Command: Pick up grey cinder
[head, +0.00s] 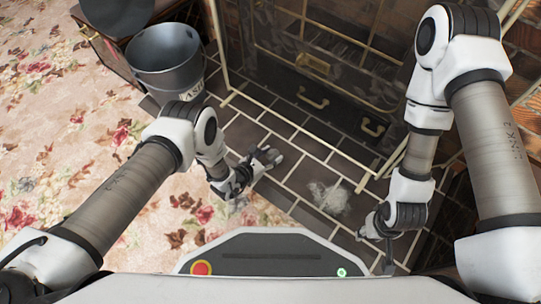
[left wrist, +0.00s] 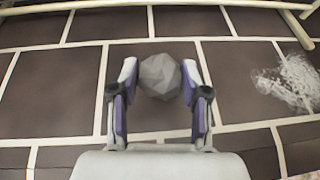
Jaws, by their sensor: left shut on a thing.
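The grey cinder (left wrist: 160,77) is a faceted, roundish lump in the left wrist view, between the two fingers of my left gripper (left wrist: 160,85). The fingers are shut on it, one on each side, over the dark hearth tiles. In the head view my left gripper (head: 262,162) is above the tiles near the carpet edge, with a small grey lump at its tips.
A grey metal ash bucket (head: 170,62) stands at the upper left by the carpet edge. A pale ash patch (head: 330,197) lies on the tiled hearth (head: 300,205), right of my left gripper. A brass-framed fire screen (head: 330,50) stands behind. The flowered carpet (head: 60,110) is open at left.

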